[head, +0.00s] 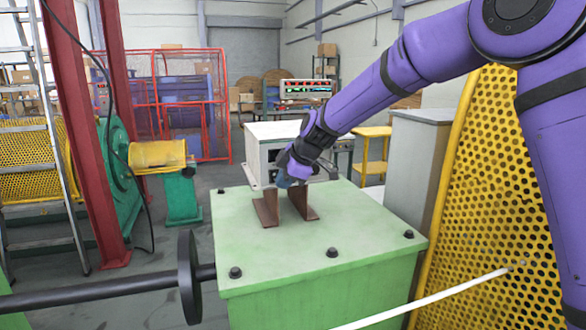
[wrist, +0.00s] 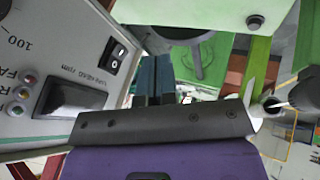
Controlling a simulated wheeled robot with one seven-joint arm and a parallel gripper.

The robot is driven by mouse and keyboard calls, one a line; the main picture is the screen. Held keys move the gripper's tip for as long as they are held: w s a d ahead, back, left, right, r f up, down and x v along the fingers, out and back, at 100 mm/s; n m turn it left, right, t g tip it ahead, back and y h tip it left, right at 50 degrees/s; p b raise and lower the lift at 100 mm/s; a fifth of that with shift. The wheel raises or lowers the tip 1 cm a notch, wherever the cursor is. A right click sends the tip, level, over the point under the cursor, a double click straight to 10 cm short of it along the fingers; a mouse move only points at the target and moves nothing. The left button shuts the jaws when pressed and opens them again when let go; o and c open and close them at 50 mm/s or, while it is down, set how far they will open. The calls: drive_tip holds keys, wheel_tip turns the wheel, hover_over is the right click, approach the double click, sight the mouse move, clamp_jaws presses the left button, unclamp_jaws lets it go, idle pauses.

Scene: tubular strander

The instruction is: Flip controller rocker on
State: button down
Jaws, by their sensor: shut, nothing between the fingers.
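The controller is a pale box (head: 262,138) on brown brackets above a green housing in the head view. In the wrist view its grey panel (wrist: 45,75) fills the left side, and the black rocker (wrist: 118,55) with white I and O marks sits near the panel's right edge. I cannot tell which side of the rocker is pressed. My gripper (wrist: 154,66) is shut and empty, with its blue-grey fingers just right of the rocker and no contact visible. In the head view my gripper (head: 284,181) is low beside the box's front, hiding most of the panel.
The green housing (head: 310,240) has black bolts on top and lies beneath my gripper. Brown brackets (head: 266,208) stand close to my fingers. The panel also has a dark display (wrist: 70,98) and small round lights (wrist: 22,93). A yellow perforated guard (head: 490,190) stands at right.

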sight(274, 177)
drive_tip(key=w, duration=0.1)
drive_tip(key=w+a, duration=0.1)
drive_tip(key=w+f, duration=0.1)
drive_tip(key=w, duration=0.1)
drive_tip(key=shift+a, duration=0.25)
drive_tip(key=shift+w+f, duration=0.1)
drive_tip(key=shift+w, duration=0.05)
idle(0.4)
